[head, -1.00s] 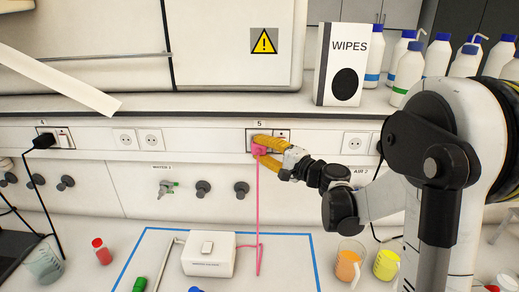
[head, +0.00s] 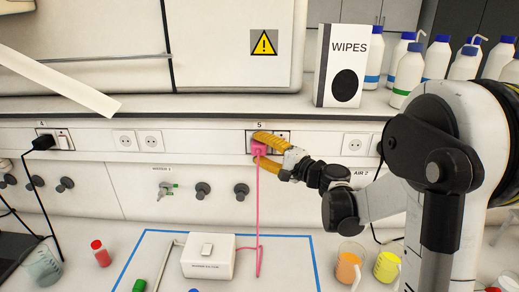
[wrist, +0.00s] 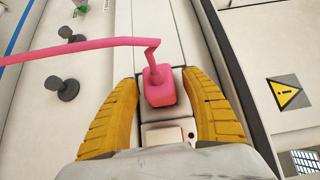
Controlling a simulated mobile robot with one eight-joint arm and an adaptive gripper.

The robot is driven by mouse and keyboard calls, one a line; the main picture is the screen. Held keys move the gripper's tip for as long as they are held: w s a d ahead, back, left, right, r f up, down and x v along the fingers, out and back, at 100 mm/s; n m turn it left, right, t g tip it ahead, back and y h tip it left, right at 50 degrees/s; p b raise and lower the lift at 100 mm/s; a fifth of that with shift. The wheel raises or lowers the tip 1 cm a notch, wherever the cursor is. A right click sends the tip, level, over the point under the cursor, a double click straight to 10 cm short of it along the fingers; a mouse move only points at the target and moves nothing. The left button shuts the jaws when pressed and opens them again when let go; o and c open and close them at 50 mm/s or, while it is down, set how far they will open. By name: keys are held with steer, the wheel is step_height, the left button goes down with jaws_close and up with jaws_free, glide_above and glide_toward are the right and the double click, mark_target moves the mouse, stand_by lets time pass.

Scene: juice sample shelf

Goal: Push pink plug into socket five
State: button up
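The pink plug (head: 259,148) sits at the socket plate under the label 5 (head: 259,125), its face against the plate. In the wrist view the plug (wrist: 160,86) is upright on the socket, with a white rocker switch (wrist: 166,134) beside it. Its pink cord (head: 258,205) hangs to the bench. My gripper (head: 265,150) has its yellow fingers on either side of the plug. In the wrist view my gripper (wrist: 162,95) is open, with a gap between each finger and the plug. The plug's pins are hidden.
A white box (head: 208,256) lies on the blue-outlined bench area below. Orange (head: 348,266) and yellow (head: 387,265) beakers stand at right. Valve knobs (head: 241,188) stick out under the socket rail. A black plug (head: 43,142) is at socket 4.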

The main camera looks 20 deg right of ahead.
steer(key=v, duration=1.2)
steer(key=shift+s+f, duration=0.1)
